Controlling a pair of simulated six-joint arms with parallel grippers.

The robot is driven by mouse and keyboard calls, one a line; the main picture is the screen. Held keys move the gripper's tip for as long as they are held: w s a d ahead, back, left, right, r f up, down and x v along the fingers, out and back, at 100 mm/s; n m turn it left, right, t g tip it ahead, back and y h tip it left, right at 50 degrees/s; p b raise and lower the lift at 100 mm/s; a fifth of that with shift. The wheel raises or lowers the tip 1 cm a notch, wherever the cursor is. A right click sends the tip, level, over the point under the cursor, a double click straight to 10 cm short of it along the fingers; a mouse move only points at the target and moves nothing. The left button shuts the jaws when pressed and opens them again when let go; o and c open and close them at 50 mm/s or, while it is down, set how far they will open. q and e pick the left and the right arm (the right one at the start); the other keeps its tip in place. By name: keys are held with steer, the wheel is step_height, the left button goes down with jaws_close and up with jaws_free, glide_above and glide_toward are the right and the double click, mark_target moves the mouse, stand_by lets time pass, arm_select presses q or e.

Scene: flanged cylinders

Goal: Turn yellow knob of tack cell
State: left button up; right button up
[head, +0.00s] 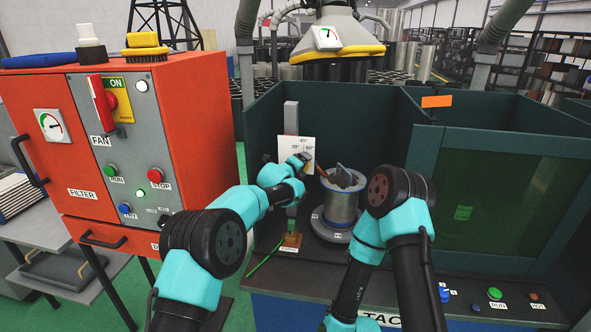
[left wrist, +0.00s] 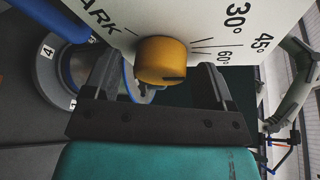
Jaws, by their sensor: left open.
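The yellow knob (left wrist: 161,58) sticks out from a white dial plate (left wrist: 230,28) in the left wrist view. The plate reads partly "PARK", 30°, 45° and 60°. A dark mark shows on the knob's lower right side. My left gripper (left wrist: 154,77) is open, with one finger on each side of the knob and gaps visible between. In the head view the dial plate (head: 290,152) stands on a grey post in the cell, and my left gripper (head: 302,160) is in front of it, hiding the knob. My right gripper is out of view; only its arm shows.
A metal cylinder (head: 340,208) with objects in its top stands on a flanged base right of the plate. Dark green cell walls (head: 262,118) stand behind and beside it. A red filter cabinet (head: 195,120) is at the left. Push buttons (head: 494,294) line the front right edge.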

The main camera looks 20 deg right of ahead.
arm_select(q)
steer(key=shift+a, duration=0.1)
steer(key=v, duration=1.7)
steer(key=shift+a+r, duration=0.1)
steer(key=s+a+f+n+g+y, duration=0.1)
steer(key=s+a+f+n+y, duration=0.15)
steer(key=a+f+n, duration=0.4)
steer(key=s+a+f+n+g+y, duration=0.1)
steer(key=s+a+f+n+g, duration=0.2)
steer(key=a+f, duration=0.7)
steer(key=s+a+f+n+y, duration=0.25)
steer(key=a+f+n, duration=0.4)
steer(key=f, duration=0.45)
steer(key=s+a+f+n+g, duration=0.2)
steer(key=s+a+f+n, duration=0.3)
steer(key=s, duration=0.4)
steer(key=s+a+f+n+g+y, duration=0.1)
steer(key=s+a+f+n, duration=0.4)
steer(key=s, duration=0.5)
steer(key=s+a+f+n+g, duration=0.3)
steer(key=s+a+f+n, duration=0.2)
steer(key=s+n, duration=0.3)
steer(key=shift+s+a+y, duration=0.2)
steer(key=shift+s+y, duration=0.1)
steer(key=shift+s, duration=0.8)
